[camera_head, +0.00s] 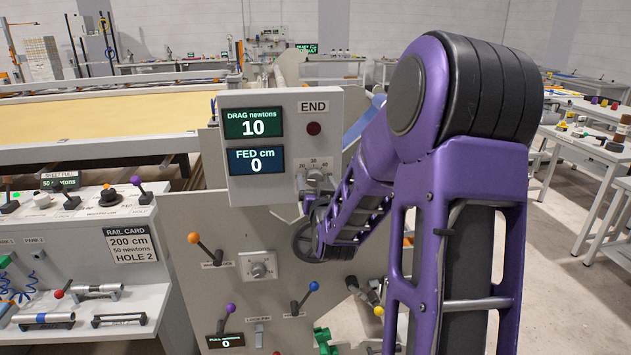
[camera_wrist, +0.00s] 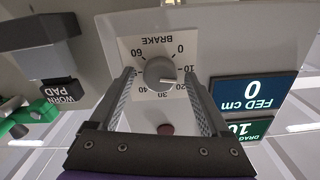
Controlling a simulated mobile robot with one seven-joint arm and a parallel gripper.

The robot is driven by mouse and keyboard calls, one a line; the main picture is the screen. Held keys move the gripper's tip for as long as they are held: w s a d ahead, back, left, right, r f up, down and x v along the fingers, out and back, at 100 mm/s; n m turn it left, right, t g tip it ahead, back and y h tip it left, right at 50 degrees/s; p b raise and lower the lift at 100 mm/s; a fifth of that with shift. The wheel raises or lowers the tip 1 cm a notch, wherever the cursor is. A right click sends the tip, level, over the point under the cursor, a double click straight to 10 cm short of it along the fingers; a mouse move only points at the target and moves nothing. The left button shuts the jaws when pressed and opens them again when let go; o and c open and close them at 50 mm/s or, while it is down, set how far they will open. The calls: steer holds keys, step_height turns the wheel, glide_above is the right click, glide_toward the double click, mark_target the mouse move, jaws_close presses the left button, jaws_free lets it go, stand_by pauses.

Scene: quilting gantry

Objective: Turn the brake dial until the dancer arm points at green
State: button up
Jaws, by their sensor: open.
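The brake dial (camera_wrist: 160,72) is a round grey knob on a white scale plate marked BRAKE, upside down in the wrist view. In the head view the same plate (camera_head: 314,166) sits low on the grey display box, and my arm partly covers it. My gripper (camera_wrist: 160,85) is open, with one finger on each side of the knob. I cannot tell whether the fingers touch it. The pointer seems to face near the 10, but this is unclear. I cannot make out the dancer arm or a green mark for it.
The DRAG display (camera_head: 253,122) reads 10 newtons and the FED display (camera_head: 256,161) reads 0 cm. A dark red END lamp (camera_head: 313,128) sits beside them.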

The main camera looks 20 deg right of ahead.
jaws_close()
steer(key=shift+f+m+b, duration=0.1)
steer(key=shift+m+b, duration=0.2)
steer(key=shift+b, duration=0.1)
steer(key=m+b, duration=0.3)
steer(key=shift+m+b, duration=1.35)
steer(key=shift+m, duration=0.25)
jaws_free()
